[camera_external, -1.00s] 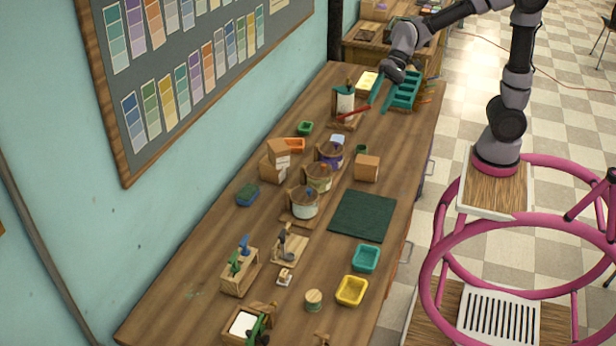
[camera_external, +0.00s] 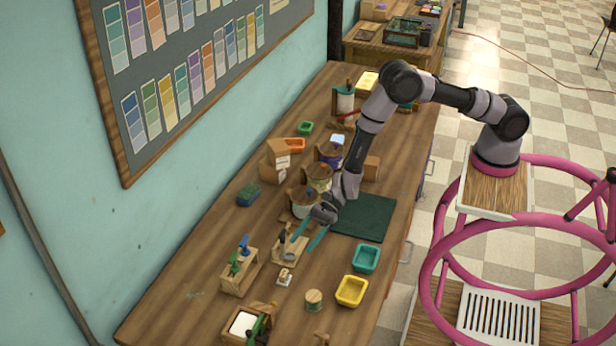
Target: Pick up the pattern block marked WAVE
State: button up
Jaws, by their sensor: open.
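No lettering is readable in this view, so I cannot tell which piece is the block marked WAVE. The contents of the stand are partly hidden by the fingers.
A teal tray (camera_external: 366,258) and a yellow tray (camera_external: 352,291) lie to the right. A dark green mat (camera_external: 372,222) is partly under my arm. Several labelled pots (camera_external: 303,205) stand close behind the gripper. A wooden rack (camera_external: 240,272) stands at left.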

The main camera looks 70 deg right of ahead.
aim_at(285, 270)
jog(key=shift+a+f+m, duration=0.2)
jog(key=shift+f, duration=0.45)
jog(key=shift+a+f+m, duration=0.2)
jog(key=shift+f, duration=0.4)
jog(key=x, duration=0.4)
jog(key=shift+w+a+f, duration=0.15)
jog(key=shift+a+f, duration=0.05)
jog(key=shift+a, duration=0.05)
jog(key=shift+f+x, duration=0.1)
jog(key=shift+x, duration=1.25)
jog(key=shift+f+x, duration=0.15)
jog(key=shift+x, duration=1.25)
jog(key=shift+w+d, duration=0.1)
jog(key=shift+d, duration=0.05)
jog(key=shift+c, duration=0.3)
grip_shut()
